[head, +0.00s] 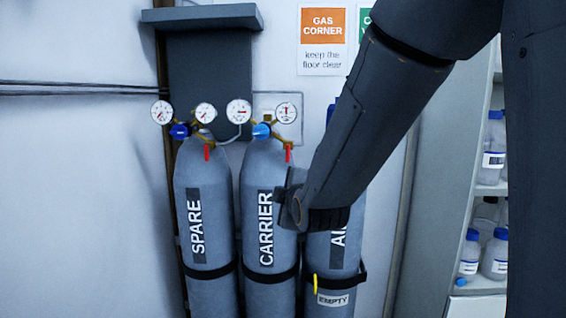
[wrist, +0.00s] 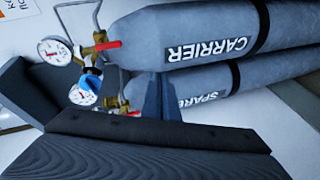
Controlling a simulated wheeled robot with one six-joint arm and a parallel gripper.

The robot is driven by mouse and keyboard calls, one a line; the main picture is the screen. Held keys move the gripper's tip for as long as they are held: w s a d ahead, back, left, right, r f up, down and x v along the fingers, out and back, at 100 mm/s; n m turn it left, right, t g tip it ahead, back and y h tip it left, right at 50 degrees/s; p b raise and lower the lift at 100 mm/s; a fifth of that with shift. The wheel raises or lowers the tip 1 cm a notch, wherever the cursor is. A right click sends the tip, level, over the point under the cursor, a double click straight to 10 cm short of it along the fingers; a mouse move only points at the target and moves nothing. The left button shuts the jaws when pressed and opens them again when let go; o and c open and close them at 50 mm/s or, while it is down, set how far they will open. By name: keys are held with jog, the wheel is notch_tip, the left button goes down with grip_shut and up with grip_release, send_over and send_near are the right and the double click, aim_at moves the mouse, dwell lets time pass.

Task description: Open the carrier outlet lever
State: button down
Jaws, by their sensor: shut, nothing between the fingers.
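The grey CARRIER cylinder (head: 262,185) stands in the middle of three, with a brass valve and two round gauges on top. Its red outlet lever (head: 288,152) hangs downward at the right of the valve. In the wrist view, turned on its side, the same red lever (wrist: 108,46) points along the cylinder toward its label. My gripper (head: 291,194) is shut and empty, below the lever and in front of the cylinder's right side. It appears apart from the lever. Dark gripper parts (wrist: 160,97) cover part of the lower wrist view.
The SPARE cylinder (head: 203,190) stands left with its own red lever (head: 207,151). The AIR cylinder (head: 330,270) at right is partly hidden by my arm and bears an EMPTY tag (head: 333,299). A shelf with bottles (head: 494,255) stands far right.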

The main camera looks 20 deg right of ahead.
aim_at(288, 154)
notch_tip(288, 154, up, 6)
jog(key=w+n+t, duration=0.1)
jog(key=n+t, duration=0.1)
jog(key=n, duration=0.1)
jog(key=shift+w+a+r+t, duration=0.15)
jog(key=shift+w+r+t, duration=0.05)
jog(key=shift+t, duration=0.2)
jog(key=shift+w, duration=0.1)
jog(key=w+d+p, duration=0.3)
jog(key=w+p, duration=0.2)
jog(key=w, duration=0.3)
jog(key=shift+w+d, duration=0.3)
